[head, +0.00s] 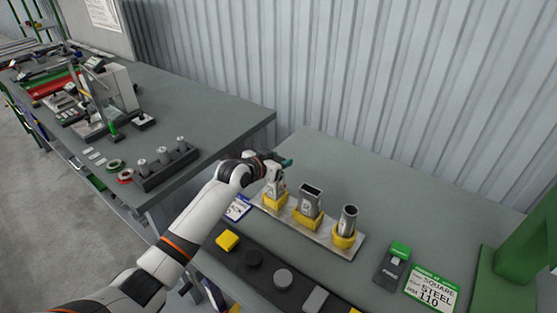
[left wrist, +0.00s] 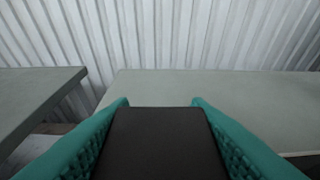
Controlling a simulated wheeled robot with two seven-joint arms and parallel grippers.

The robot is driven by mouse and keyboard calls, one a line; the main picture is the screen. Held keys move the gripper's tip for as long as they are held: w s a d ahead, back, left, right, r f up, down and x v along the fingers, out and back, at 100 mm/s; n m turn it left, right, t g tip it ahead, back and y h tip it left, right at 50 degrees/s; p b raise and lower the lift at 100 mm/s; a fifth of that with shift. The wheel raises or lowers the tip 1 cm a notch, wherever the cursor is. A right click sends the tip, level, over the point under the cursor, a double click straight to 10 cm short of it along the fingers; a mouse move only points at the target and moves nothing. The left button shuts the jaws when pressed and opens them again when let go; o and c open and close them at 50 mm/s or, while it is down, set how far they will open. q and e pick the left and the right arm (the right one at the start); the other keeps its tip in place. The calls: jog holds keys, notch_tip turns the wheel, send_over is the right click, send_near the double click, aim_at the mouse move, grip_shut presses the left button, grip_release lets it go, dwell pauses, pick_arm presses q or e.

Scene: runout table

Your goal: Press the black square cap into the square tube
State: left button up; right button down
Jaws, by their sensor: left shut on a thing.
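My left gripper (head: 286,162) is shut on the black square cap (left wrist: 160,145), which fills the space between the teal fingers in the left wrist view. In the head view the cap is hidden by the gripper and wrist. Three metal tubes stand upright in yellow holders on a light plate (head: 322,240). The left tube (head: 278,188) is just below my gripper, and its top is hidden. The middle tube (head: 311,194) has an open rectangular mouth. The right tube (head: 348,218) is round and open. Which one is the square tube is not certain. My right gripper is out of view.
A dark strip in front holds a yellow cap (head: 227,240), a black round cap (head: 253,258), a grey round cap (head: 283,278) and a grey square cap (head: 315,299). A green-topped block (head: 398,252) and a label card (head: 432,289) lie right. The table behind the tubes is clear.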

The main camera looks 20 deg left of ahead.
pick_arm(q)
jog(key=shift+f+b, duration=0.7)
jog(key=shift+f, duration=0.3)
jog(key=shift+r+p, duration=0.45)
jog(key=shift+p, duration=0.15)
jog(key=shift+w+r, duration=0.1)
jog(key=shift+w, duration=0.05)
jog(key=shift+r, duration=0.1)
jog(key=shift+s, duration=0.2)
jog(key=shift+w, duration=0.15)
dwell(0.9)
jog(key=shift+f, duration=0.65)
